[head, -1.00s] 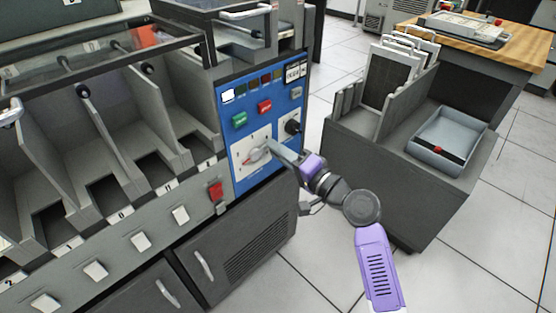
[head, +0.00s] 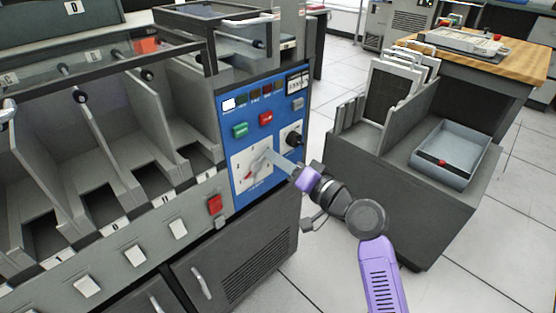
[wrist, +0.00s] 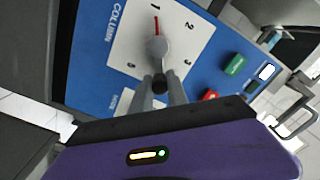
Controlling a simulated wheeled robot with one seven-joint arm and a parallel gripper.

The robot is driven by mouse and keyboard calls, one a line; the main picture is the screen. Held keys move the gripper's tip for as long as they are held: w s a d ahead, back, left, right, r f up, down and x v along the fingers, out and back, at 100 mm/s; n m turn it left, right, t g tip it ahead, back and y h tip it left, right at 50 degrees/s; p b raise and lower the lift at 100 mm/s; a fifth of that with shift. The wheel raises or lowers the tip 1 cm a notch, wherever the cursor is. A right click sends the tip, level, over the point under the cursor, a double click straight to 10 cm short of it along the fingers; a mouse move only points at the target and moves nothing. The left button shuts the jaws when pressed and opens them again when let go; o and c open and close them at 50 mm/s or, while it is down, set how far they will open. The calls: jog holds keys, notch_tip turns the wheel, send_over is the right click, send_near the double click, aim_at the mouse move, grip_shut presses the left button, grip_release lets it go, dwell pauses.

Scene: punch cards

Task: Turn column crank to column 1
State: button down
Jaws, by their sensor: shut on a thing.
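The column crank (wrist: 157,48) is a grey hub with a red pointer on a white numbered dial plate (wrist: 197,45). In the wrist view, the red pointer points up toward the digit 1 (wrist: 155,8); a 2 stands to its right. A dark knob sticks out from the hub. My gripper (wrist: 162,88) is shut on the knob, one finger on each side. In the head view, my gripper (head: 266,158) reaches the dial from the right and hides part of the crank. The dial plate (head: 240,163) there sits on the blue panel (head: 235,110).
A green button (head: 240,130), a red button (head: 265,118) and a black knob (head: 294,139) sit near the dial. A red switch (head: 214,204) is on the grey front at left. A dark grey cart (head: 400,200) with a tray (head: 446,153) stands close at right. Open floor lies between.

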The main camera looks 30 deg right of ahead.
jog(key=c, duration=1.3)
grip_release()
jog(key=shift+p+v, duration=0.55)
jog(key=shift+v, duration=3.4)
jog(key=shift+r, duration=0.1)
